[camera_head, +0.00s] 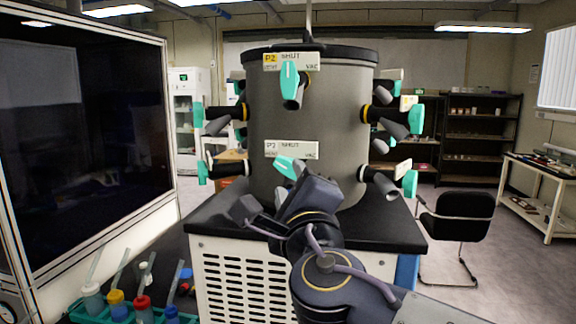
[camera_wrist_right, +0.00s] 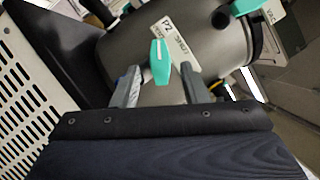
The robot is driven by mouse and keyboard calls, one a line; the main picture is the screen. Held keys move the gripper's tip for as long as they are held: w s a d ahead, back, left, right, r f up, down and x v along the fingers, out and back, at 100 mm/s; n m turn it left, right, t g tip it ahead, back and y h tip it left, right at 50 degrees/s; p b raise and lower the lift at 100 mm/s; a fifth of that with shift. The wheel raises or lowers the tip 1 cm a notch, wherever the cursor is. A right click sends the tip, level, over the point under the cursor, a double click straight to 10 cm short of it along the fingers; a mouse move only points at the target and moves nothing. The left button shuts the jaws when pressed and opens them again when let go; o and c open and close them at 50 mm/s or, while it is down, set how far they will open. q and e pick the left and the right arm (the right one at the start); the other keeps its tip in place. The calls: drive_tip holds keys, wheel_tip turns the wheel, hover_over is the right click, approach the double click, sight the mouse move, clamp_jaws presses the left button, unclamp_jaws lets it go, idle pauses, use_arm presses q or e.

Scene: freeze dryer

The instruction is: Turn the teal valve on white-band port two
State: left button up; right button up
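The teal valve (camera_head: 287,166) on the white-labelled P2 port is at the lower front of the grey drum. Its handle tilts toward the upper left, just under its label (camera_head: 291,149), which reads SHUT, VENT and VAC. My right gripper (camera_head: 290,182) is in front of this port and hides its lower part. In the right wrist view the teal handle (camera_wrist_right: 160,62) sits between the tips of my open right gripper (camera_wrist_right: 160,76), with a gap visible on each side. My left gripper is not in view.
A second P2 port with a yellow label has an upright teal valve (camera_head: 290,80) above. Several more teal-handled ports stick out from the drum's sides (camera_head: 416,117). A dark glass-fronted cabinet (camera_head: 85,130) stands left, with a rack of bottles (camera_head: 118,305) below.

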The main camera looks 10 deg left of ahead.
sight(286, 169)
drive_tip(key=p+x, duration=0.1)
drive_tip(key=x, duration=0.3)
drive_tip(key=shift+w+a, duration=0.1)
drive_tip(key=shift+w, duration=0.3)
drive_tip(key=shift+c, duration=0.3)
clamp_jaws()
